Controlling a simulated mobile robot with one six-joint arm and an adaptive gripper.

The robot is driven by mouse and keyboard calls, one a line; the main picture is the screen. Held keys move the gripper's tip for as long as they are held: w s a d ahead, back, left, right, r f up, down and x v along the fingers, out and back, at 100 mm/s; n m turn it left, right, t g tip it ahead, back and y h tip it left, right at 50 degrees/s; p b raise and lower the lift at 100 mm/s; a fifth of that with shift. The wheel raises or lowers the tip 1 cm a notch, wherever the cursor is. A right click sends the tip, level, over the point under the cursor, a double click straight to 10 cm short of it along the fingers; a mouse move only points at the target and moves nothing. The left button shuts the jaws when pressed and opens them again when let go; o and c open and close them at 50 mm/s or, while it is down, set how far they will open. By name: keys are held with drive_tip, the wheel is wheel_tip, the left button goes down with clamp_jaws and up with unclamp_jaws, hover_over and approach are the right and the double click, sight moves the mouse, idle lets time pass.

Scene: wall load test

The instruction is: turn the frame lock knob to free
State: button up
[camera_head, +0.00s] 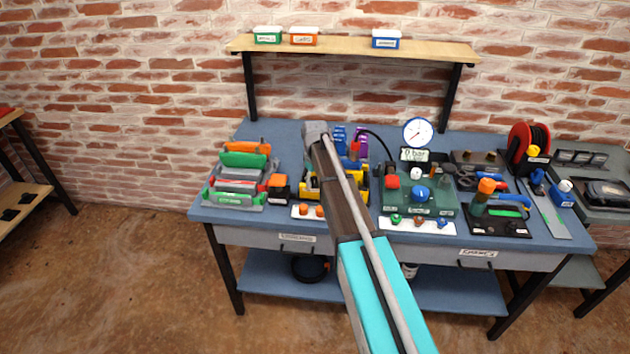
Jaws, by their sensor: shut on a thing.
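My arm reaches up from the bottom edge over the middle of the blue workbench (218,213). Its grey wrist end lies above the back of the bench. My gripper cannot be made out; the arm hides the place below its wrist. A yellow and black frame-like device (361,189) stands behind my arm, its middle covered. I cannot make out a frame lock knob or its setting. A green unit (434,205) to the right carries a blue knob (421,193) and a red knob or button (392,181); a round gauge (417,132) stands behind it.
A grey stand with green and orange tools (235,199) is at the left. A black tray (497,225) with an orange-topped tool and a red hose reel (528,146) are at the right. A wooden shelf (350,46) with small boxes spans the back.

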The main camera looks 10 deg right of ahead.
drive_tip(key=o, duration=1.1)
drive_tip(key=shift+o, duration=0.2)
drive_tip(key=shift+m, duration=0.4)
